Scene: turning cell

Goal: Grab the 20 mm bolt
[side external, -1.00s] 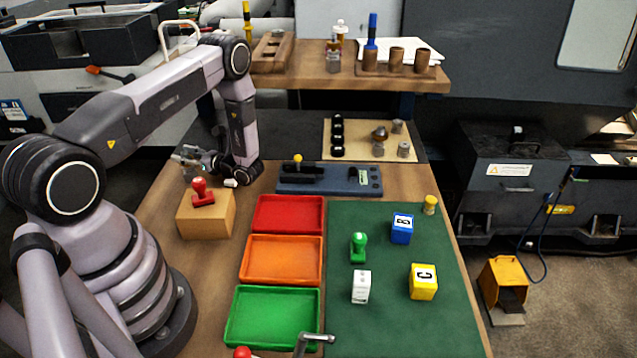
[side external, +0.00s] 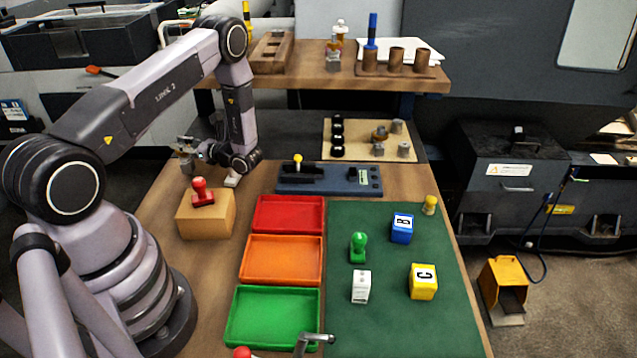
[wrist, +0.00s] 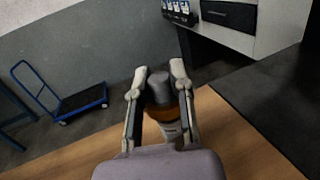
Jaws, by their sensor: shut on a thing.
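My gripper (wrist: 154,80) is shut on a small bottle-like thing (wrist: 159,88) with a grey round top, an amber body and a white patch, seen between the fingers in the wrist view. In the side view my gripper (side external: 184,152) is above the far left of the wooden table, past the red stamp, and the held thing is hard to make out there. Several grey, bolt-like metal pieces (side external: 403,149) stand on a beige board (side external: 350,152) at the back, well right of my gripper. I cannot tell which, if any, is the 20 mm bolt.
A red stamp (side external: 203,192) stands on a cardboard-coloured box (side external: 206,219) near my arm. A blue fixture (side external: 330,180), red (side external: 289,214), orange (side external: 282,259) and green (side external: 273,318) trays and a green mat (side external: 400,325) with blocks fill the table. A raised shelf (side external: 300,77) is behind.

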